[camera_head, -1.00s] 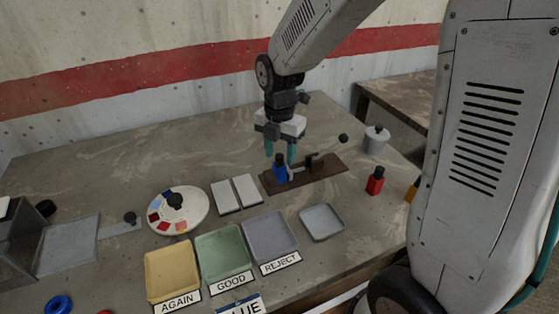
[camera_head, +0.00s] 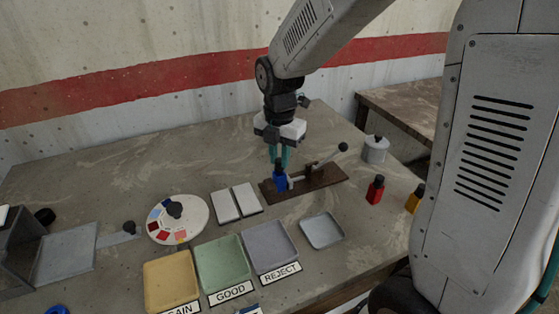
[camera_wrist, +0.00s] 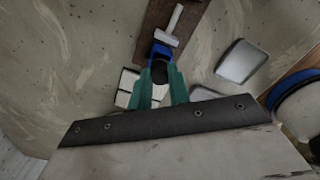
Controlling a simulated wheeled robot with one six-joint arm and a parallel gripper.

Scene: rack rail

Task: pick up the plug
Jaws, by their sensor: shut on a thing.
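The blue plug (camera_head: 280,182) with a black top stands upright at the left end of a dark wooden board (camera_head: 325,178). My gripper (camera_head: 280,163) comes down from above, its teal fingers shut on the plug's black top. In the wrist view the fingers (camera_wrist: 160,82) lie on either side of the black top, and the blue body (camera_wrist: 161,50) shows just beyond them. The plug still appears to be at the board; whether its underside touches is hidden.
A lever clamp (camera_head: 312,168) is on the board, right beside the plug. A red plug (camera_head: 375,190) and a yellow one (camera_head: 414,199) stand to the right, with a lidded pot (camera_head: 376,150) behind. Trays (camera_head: 322,230), white pads (camera_head: 237,202) and a colour dial (camera_head: 178,218) lie in front and left.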

